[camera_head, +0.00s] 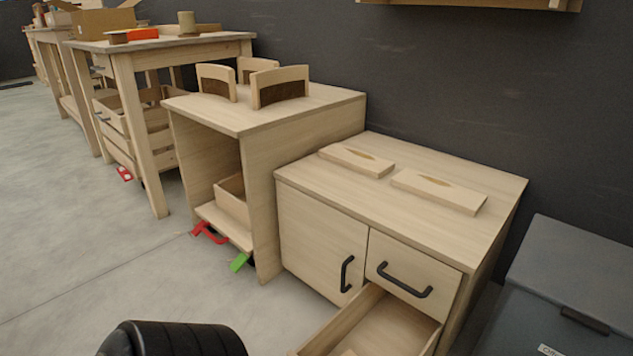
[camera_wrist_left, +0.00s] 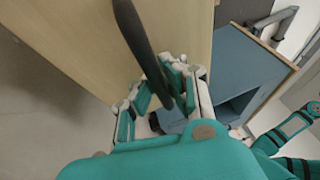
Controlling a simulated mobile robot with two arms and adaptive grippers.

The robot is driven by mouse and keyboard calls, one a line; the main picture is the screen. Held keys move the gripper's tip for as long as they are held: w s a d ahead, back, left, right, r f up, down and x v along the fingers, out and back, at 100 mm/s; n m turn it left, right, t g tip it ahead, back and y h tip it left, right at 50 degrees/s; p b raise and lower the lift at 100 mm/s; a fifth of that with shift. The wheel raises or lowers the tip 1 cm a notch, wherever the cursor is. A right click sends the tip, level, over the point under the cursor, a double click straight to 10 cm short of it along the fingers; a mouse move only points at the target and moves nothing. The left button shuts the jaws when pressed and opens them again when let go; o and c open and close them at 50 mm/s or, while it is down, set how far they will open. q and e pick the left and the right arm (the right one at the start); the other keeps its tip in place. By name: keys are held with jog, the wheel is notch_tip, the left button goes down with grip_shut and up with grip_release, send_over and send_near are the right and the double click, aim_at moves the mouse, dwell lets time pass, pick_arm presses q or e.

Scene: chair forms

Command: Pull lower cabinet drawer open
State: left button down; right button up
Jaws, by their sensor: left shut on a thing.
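The low wooden cabinet (camera_head: 300,222) stands right of centre in the head view, with a door on its left and drawers on its right. Its upper drawer (camera_head: 412,282) is shut. Its lower drawer (camera_head: 350,318) is pulled out, its inside showing; its front is cut off by the frame's bottom edge. In the left wrist view my left gripper (camera_wrist_left: 160,86) is shut on a dark bar handle (camera_wrist_left: 138,35) in front of a pale wooden panel (camera_wrist_left: 85,35). My left gripper does not show in the head view. My right gripper is not seen.
Two wooden pieces lie on the cabinet top, one of them the right piece (camera_head: 438,191). A taller open cabinet (camera_head: 255,125) adjoins on the left. A dark grey bin (camera_head: 575,270) stands close on the right. Clear grey floor (camera_head: 100,260) lies at left.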

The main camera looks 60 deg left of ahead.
pick_arm(q)
jog(key=c, duration=1.3)
grip_release()
jog(key=shift+f, duration=0.1)
jog(key=shift+c, duration=0.2)
jog(key=v, duration=1.2)
